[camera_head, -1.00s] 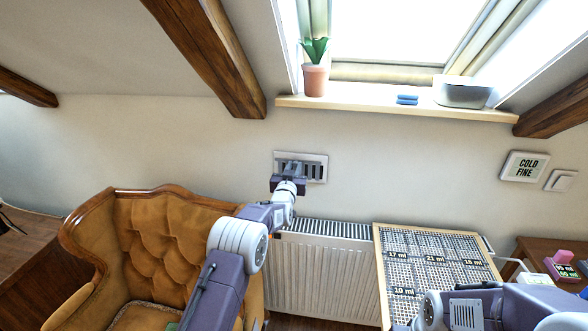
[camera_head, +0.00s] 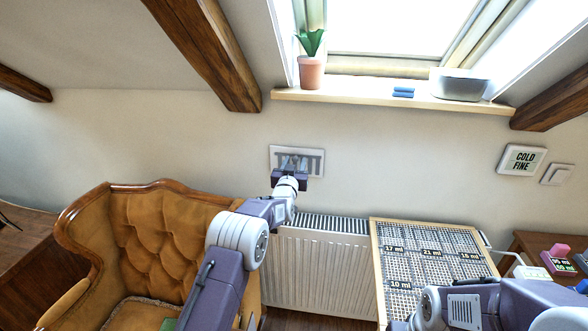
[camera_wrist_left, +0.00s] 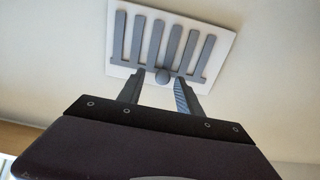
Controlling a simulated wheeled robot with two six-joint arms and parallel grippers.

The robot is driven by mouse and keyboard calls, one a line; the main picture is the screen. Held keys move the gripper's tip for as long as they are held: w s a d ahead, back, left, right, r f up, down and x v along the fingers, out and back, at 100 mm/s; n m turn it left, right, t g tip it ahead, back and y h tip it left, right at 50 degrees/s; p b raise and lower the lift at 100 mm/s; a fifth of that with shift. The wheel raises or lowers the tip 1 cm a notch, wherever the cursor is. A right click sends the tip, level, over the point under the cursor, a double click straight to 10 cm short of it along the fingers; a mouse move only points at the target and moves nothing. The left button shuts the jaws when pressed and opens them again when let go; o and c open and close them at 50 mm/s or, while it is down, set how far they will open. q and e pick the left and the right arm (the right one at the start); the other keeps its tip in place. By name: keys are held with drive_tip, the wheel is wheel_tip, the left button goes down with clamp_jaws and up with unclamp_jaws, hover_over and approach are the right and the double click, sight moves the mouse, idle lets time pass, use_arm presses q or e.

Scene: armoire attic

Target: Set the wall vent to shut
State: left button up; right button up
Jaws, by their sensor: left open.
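The wall vent (camera_head: 316,163) is a white plate with several grey upright slats, on the wall above the radiator.
A white radiator (camera_head: 318,272) is below the vent. An orange armchair (camera_head: 150,240) stands left, and a gridded panel (camera_head: 425,265) right. A sill (camera_head: 380,98) above holds a potted plant (camera_head: 311,70) and a grey container (camera_head: 460,84). The wall around the vent is clear.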

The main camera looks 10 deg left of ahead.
use_arm(q)
drive_tip(key=s+b, duration=0.1)
drive_tip(key=s, duration=0.7)
drive_tip(key=shift+s+d, duration=0.2)
drive_tip(key=shift+s, duration=0.15)
drive_tip(key=s+a+r+p, duration=0.2)
drive_tip(key=s+r, duration=0.1)
drive_tip(key=r, duration=0.3)
drive_tip(key=s+a+r+p, duration=0.2)
drive_tip(key=r, duration=0.3)
drive_tip(key=s+f+g, duration=0.5)
drive_tip(key=s+f, duration=0.2)
drive_tip(key=s, duration=0.5)
drive_tip(key=s+f+g+p, duration=0.1)
drive_tip(key=s+f+g, duration=0.5)
drive_tip(key=s, duration=0.6)
drive_tip(key=s+f+g, duration=0.5)
drive_tip(key=s+f, duration=0.4)
drive_tip(key=s, duration=0.3)
drive_tip(key=shift+a+f+g, duration=0.15)
drive_tip(key=shift+a+g, duration=0.15)
drive_tip(key=shift+g, duration=0.1)
